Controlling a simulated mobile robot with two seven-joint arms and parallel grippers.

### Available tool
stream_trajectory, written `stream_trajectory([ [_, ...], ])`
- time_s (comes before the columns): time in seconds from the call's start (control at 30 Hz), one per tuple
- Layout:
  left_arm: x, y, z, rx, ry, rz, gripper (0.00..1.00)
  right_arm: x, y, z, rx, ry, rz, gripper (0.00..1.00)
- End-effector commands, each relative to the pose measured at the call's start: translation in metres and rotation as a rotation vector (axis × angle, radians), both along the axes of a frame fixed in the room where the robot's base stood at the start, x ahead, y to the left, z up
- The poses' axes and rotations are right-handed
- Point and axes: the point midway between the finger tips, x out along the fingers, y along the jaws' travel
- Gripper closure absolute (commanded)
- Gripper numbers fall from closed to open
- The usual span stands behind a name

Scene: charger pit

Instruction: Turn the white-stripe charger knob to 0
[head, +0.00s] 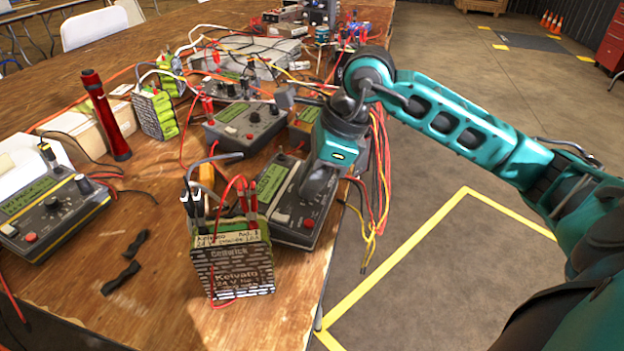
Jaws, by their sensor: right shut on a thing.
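A grey charger (294,234) with a green display and a red button stands near the table's right edge. It seems to have a pale stripe along its edge, partly hidden by the battery pack in front. My right gripper (313,192) points down onto this charger's face, right of the display. It is shut on what seems to be the charger's knob, which the fingers hide. I cannot read the knob's setting. My left gripper is out of view.
A battery pack (236,266) with clipped leads stands in front of the charger. A yellow-striped charger (52,217) is at left, and another charger (245,128) is behind. A red flashlight (106,116) stands upright. Cables hang over the right table edge.

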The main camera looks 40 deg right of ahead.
Motion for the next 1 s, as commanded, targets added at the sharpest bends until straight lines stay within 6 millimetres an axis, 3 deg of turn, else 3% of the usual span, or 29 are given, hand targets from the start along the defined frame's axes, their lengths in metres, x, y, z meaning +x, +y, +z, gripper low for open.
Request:
stream_trajectory([
  [0.5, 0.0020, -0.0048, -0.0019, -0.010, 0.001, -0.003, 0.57, 0.0024, -0.0010, 0.0007, -0.040, -0.033, 0.277, 1.00],
  [1.0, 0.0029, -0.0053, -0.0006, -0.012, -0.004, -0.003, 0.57, 0.0025, -0.0011, 0.0009, -0.045, -0.037, 0.311, 1.00],
])
